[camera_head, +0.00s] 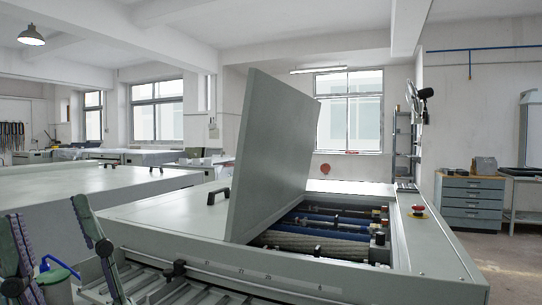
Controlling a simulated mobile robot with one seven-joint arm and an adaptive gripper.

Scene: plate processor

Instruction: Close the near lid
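The plate processor (160,222) is a long pale grey machine across the middle of the view. Left of the raised lid, a flat top panel with a black handle (219,195) lies closed. No other raised lid shows. The raised lid hides part of the machine behind it.
A red emergency button (417,209) sits on the machine's right side.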

